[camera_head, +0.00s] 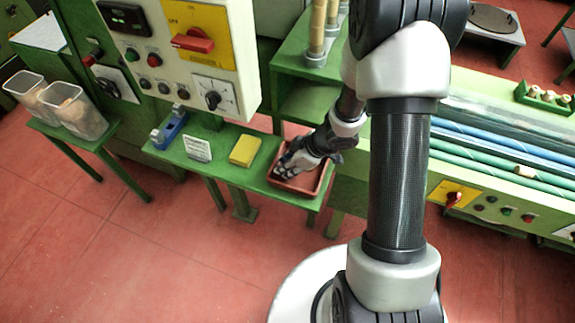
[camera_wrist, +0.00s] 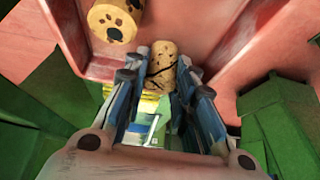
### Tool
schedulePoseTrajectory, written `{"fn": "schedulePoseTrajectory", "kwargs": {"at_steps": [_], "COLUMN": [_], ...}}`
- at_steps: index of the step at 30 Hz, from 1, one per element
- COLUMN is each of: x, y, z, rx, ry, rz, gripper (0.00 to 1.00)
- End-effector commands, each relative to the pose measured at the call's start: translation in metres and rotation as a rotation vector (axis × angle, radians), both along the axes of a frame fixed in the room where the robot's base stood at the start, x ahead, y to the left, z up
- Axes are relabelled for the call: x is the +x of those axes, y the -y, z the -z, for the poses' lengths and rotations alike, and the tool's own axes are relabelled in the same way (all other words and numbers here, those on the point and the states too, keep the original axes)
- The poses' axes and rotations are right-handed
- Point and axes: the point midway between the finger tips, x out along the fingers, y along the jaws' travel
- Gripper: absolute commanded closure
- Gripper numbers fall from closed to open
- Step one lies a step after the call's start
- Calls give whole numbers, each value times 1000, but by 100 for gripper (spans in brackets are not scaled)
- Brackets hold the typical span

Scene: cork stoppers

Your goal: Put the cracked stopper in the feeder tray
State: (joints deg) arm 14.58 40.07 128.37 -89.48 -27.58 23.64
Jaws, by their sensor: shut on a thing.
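My gripper (camera_head: 284,172) is low at the reddish-brown tray (camera_head: 322,180) on the green bench. In the wrist view my gripper (camera_wrist: 165,90) is shut on a cork stopper (camera_wrist: 162,70) with dark crack lines across its face. The fingers stand on its left and right sides. A second cork stopper (camera_wrist: 113,20) with dark round spots is at upper left, apart from the fingers, by the tray's wall. The tray's pinkish-red inside (camera_wrist: 205,25) shows behind the held stopper. I cannot tell whether the held stopper touches the tray. The head view does not show the held stopper clearly.
A yellow block (camera_head: 245,150), a small white sign (camera_head: 197,148) and a blue holder (camera_head: 168,130) stand left of the tray. A control panel (camera_head: 185,50) rises behind.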

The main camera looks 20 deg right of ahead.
Motion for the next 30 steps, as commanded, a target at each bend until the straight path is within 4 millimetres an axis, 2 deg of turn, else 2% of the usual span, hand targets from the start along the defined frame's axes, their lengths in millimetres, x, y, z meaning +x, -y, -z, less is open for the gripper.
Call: {"fn": "schedulePoseTrajectory", "kwargs": {"at_steps": [2, 3, 12, 23, 26, 30], "x": [0, 0, 0, 0, -3, -10], "y": [0, 0, 0, 0, 4, 15], "z": [3, 4, 3, -1, -12, -37], "rx": [1, 0, 0, 0, -1, 0], "ry": [-1, 0, 0, 0, -1, 1], "rz": [0, 0, 0, 0, 1, 3], "gripper": [84, 75, 55, 55, 55, 55]}}
